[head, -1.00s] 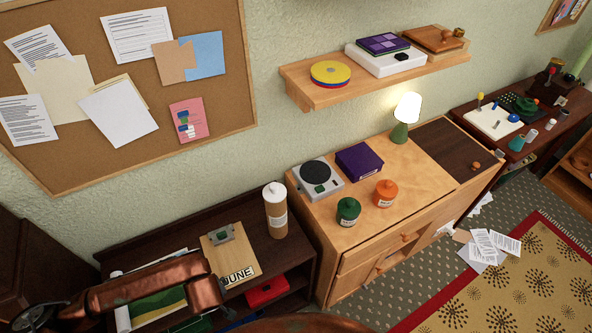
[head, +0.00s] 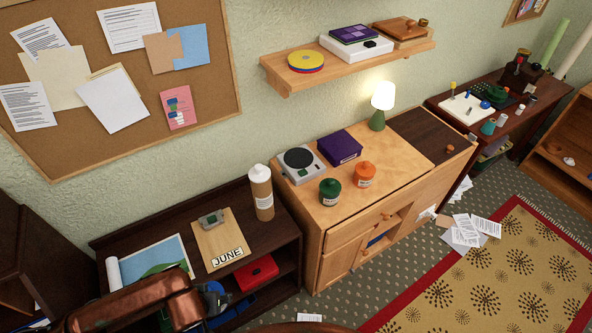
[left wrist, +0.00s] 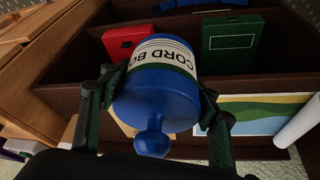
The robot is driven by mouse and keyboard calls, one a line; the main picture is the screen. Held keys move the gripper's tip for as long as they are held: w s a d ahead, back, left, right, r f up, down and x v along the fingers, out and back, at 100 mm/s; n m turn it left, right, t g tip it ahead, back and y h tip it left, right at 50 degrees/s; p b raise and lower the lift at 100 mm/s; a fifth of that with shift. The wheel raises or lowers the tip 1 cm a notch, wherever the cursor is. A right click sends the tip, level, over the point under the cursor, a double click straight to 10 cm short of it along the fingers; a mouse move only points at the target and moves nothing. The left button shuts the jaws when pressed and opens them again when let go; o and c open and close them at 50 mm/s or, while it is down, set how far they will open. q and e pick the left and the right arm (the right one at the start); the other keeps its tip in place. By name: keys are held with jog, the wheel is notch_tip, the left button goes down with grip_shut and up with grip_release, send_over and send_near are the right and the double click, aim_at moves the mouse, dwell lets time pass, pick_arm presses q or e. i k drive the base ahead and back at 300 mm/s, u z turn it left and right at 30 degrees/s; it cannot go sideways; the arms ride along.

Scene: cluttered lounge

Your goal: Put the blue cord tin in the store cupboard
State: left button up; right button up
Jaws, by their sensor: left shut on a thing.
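The blue cord tin (left wrist: 150,105) fills the middle of the left wrist view, with a white label reading "CORD BO" and a round blue knob toward the camera. My left gripper (left wrist: 155,92) is shut on it, one dark finger at each side. In the head view, a blue part of the tin (head: 213,298) shows beside my copper arm, in front of the dark shelf unit; the arm hides much of it. A light wooden cupboard (head: 335,242) stands right of that unit, with a drawer and a partly open front compartment. My right gripper is not in view.
On the cupboard stand green (head: 330,192) and orange (head: 365,175) tins, a purple box (head: 339,147) and a lamp (head: 382,100). Papers (head: 468,232) lie on the floor.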

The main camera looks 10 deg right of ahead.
aim_at(401, 159)
jog(key=z, duration=0.4)
jog(key=k, duration=0.9)
jog(key=z, duration=1.3)
jog(key=i, duration=0.95)
jog(key=z, duration=0.75)
jog(key=i, duration=1.35)
jog(key=u, duration=0.65)
jog(key=i, duration=0.8)
jog(key=u, duration=0.9)
